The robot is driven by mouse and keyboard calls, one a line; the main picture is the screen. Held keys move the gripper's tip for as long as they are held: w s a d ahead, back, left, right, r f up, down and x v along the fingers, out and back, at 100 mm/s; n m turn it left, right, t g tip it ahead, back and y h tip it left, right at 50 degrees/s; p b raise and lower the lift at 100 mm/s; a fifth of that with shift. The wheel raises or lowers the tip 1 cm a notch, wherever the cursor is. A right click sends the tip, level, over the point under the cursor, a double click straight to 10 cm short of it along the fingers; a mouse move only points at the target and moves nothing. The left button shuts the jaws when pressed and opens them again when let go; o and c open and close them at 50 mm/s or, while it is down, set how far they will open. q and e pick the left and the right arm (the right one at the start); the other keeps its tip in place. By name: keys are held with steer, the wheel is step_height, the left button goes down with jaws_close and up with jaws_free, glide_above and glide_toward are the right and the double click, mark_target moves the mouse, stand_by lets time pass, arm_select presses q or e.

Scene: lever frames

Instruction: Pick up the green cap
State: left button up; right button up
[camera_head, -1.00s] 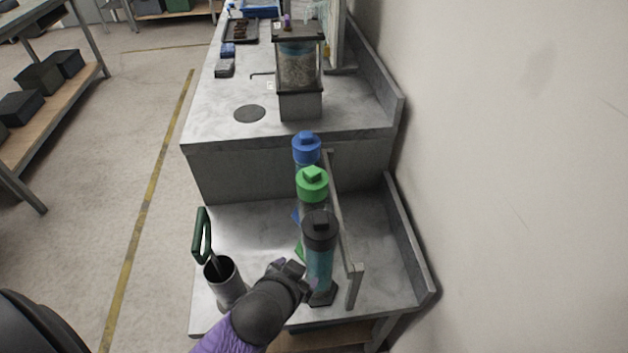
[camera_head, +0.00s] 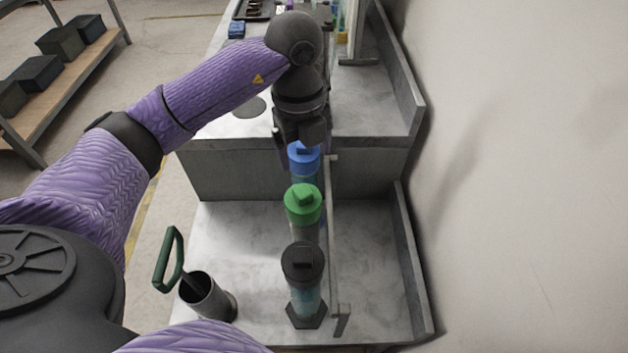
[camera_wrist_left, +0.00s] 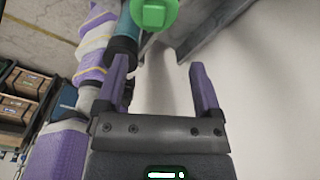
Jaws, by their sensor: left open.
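The green cap (camera_head: 303,202) sits on top of an upright clear cylinder, the middle one of three in a row, between the blue cap (camera_head: 303,156) and the black cap (camera_head: 302,260). In the left wrist view the green cap (camera_wrist_left: 155,12) shows at the top edge, partly cut off, beyond the fingers. My left gripper (camera_head: 300,148) is above and behind it in the head view, over the blue-capped cylinder, which it partly hides. The left fingers (camera_wrist_left: 158,72) are apart with nothing between them. My right gripper is not in view.
A rail (camera_head: 333,240) runs close along the right of the cylinders. A grey cup (camera_head: 208,298) with a green-handled tool (camera_head: 169,259) stands at left. A higher bench (camera_head: 222,172) lies behind, and a wall (camera_head: 530,180) is at right. The lower bench between cup and cylinders is clear.

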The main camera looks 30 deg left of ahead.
mark_target(303, 191)
arm_select(q)
steer(key=shift+y, duration=0.3)
steer(key=f+b, duration=0.1)
steer(key=f, duration=0.2)
steer(key=f+b, duration=0.1)
steer(key=f, duration=0.5)
steer(key=shift+s+a+f+b, duration=0.2)
steer(key=shift+a+f+b, duration=0.05)
steer(key=shift+f+b, duration=0.15)
steer(key=shift+r, duration=0.1)
steer(key=shift+c, duration=0.6)
jaws_close()
